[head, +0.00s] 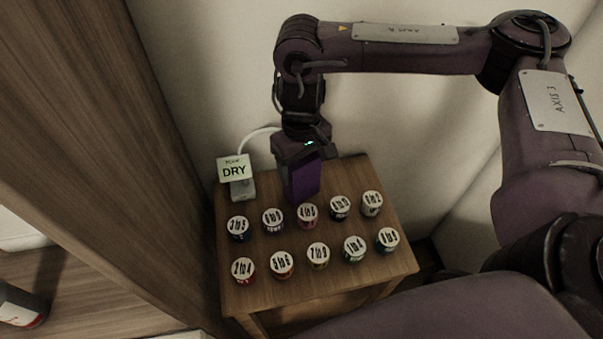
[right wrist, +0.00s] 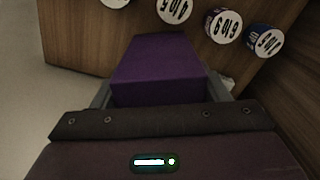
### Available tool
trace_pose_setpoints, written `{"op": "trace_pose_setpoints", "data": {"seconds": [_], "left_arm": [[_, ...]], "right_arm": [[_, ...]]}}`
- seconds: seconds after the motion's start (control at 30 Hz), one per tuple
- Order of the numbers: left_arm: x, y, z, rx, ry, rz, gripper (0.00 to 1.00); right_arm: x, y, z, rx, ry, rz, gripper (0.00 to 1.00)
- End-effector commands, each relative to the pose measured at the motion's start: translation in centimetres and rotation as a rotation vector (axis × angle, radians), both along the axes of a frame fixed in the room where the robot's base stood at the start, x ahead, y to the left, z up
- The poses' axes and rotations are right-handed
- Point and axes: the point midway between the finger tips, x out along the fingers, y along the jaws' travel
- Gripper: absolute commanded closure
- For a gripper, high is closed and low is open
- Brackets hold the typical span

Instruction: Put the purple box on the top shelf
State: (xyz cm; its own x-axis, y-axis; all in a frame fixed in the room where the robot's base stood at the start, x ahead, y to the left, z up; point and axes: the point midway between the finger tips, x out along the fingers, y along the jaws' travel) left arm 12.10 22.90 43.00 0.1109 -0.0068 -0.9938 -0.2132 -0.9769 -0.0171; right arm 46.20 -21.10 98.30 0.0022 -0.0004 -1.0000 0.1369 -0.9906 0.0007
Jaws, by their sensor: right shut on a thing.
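The purple box (head: 305,180) is at the back of a small wooden table, upright in the head view. My right gripper (head: 303,158) comes down on it from above and is shut on it. In the right wrist view the purple box (right wrist: 158,70) sits between the two fingers (right wrist: 160,92). Whether its bottom touches the table cannot be told. No top shelf can be made out in these views. My left gripper is not in view.
Several labelled round containers (head: 318,254) stand in two rows on the wooden table (head: 300,291), close in front of the box. A "DRY" sign (head: 235,170) stands left of it. A tall wooden panel (head: 110,150) rises at the left, with a pale wall behind.

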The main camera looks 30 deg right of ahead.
Motion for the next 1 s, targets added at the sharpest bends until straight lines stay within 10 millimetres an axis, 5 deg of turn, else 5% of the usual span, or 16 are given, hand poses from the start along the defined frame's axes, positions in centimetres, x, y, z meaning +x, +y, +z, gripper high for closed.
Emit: {"op": "trace_pose_setpoints", "data": {"seconds": [0.13,0.57,0.6,0.73,1.0], "left_arm": [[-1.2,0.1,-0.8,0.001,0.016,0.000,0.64],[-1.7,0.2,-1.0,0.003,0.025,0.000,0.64],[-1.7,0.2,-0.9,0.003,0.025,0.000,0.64],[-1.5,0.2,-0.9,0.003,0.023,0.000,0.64],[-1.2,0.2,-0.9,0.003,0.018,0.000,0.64]], "right_arm": [[-0.1,0.0,-2.4,0.001,0.004,0.001,0.59],[0.0,0.0,-3.0,0.001,0.002,0.000,0.59],[0.0,0.0,-3.0,0.000,0.002,0.000,0.28],[0.0,0.0,-3.0,0.000,0.002,0.000,0.11],[0.0,0.0,-2.9,0.000,0.001,0.001,0.10]]}}
